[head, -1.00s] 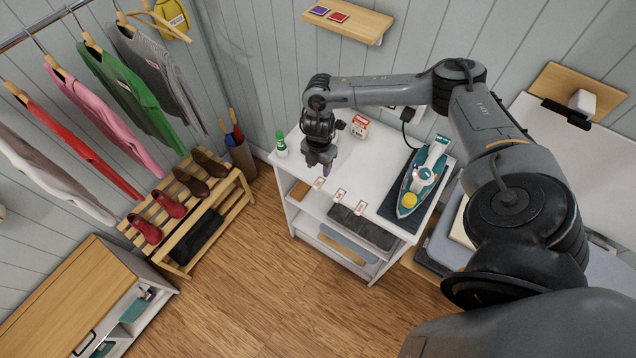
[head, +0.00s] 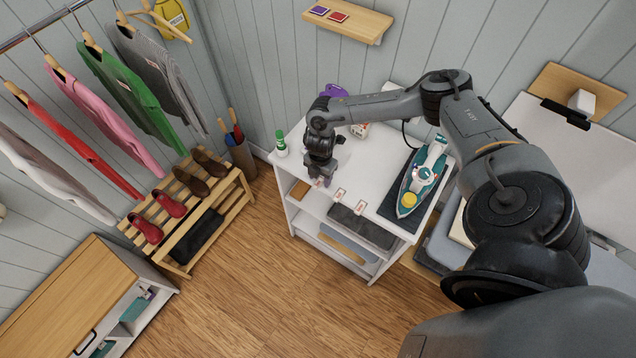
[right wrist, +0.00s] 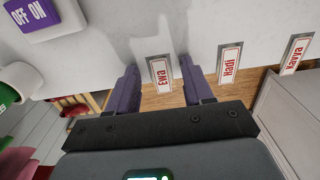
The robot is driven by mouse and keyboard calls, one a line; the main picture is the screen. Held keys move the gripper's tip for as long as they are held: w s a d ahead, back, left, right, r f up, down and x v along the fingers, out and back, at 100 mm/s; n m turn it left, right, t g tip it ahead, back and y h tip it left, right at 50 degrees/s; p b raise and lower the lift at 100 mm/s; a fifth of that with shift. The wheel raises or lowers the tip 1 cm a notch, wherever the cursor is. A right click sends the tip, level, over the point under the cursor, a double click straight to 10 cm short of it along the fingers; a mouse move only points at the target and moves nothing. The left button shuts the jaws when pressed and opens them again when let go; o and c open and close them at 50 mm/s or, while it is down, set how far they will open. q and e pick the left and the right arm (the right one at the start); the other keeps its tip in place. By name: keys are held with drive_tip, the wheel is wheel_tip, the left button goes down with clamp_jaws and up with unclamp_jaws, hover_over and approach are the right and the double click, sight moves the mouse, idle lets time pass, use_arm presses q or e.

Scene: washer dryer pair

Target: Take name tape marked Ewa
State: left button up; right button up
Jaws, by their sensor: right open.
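The name tape marked Ewa (right wrist: 161,74) lies at the front edge of the white table top, between the fingers of my right gripper (right wrist: 160,85) in the right wrist view. The fingers are apart, with a gap on each side of the tape. In the head view my right gripper (head: 321,180) is over the front left of the table top and mostly hides this tape. The tape marked Hadi (right wrist: 230,64) lies to its right, and the one marked Kavya (right wrist: 294,54) farther right. My left gripper is not in view.
The white table (head: 365,168) carries a teal iron (head: 424,175) on a dark mat at right and a green-capped bottle (head: 281,145) at left. A purple and white OFF ON object (right wrist: 40,18) is near the gripper. A shoe rack (head: 190,215) stands left.

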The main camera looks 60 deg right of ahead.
idle(0.3)
clamp_jaws()
idle(0.5)
